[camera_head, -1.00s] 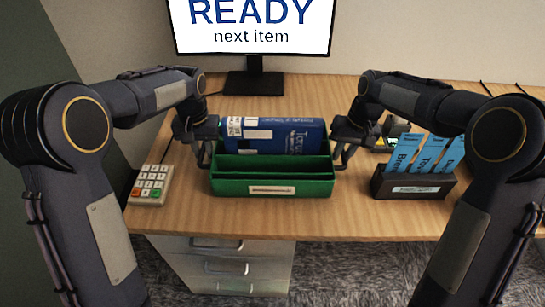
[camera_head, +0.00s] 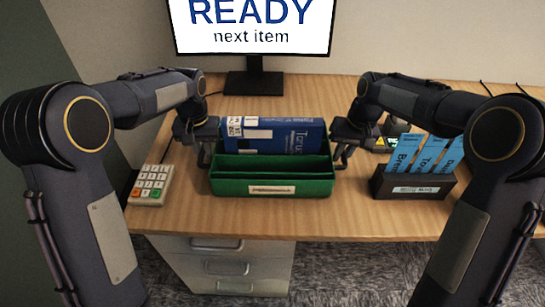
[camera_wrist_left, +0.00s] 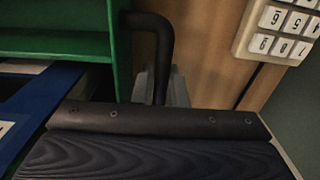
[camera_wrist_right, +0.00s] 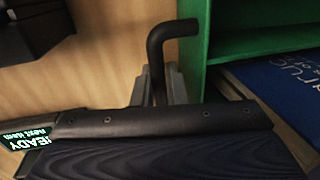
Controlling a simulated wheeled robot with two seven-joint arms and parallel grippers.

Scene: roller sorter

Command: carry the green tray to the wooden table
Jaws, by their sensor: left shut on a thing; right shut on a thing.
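The green tray (camera_head: 272,186) is on the wooden table (camera_head: 240,218), with a blue box (camera_head: 275,134) standing in its rear compartment. The front compartments look empty. My left gripper (camera_head: 205,158) is shut on the tray's left handle, a dark bent bar (camera_wrist_left: 160,55) in the left wrist view. My right gripper (camera_head: 341,158) is shut on the right handle (camera_wrist_right: 158,55), seen in the right wrist view. The green wall also shows in the left wrist view (camera_wrist_left: 120,50) and the right wrist view (camera_wrist_right: 192,45). Whether the tray touches the tabletop is hard to tell.
A keypad (camera_head: 150,185) lies left of the tray. A dark holder with blue cards (camera_head: 410,186) stands to the right. A monitor (camera_head: 255,85) reading "READY next item" stands behind. Bare tabletop lies in front of the tray, up to the front edge.

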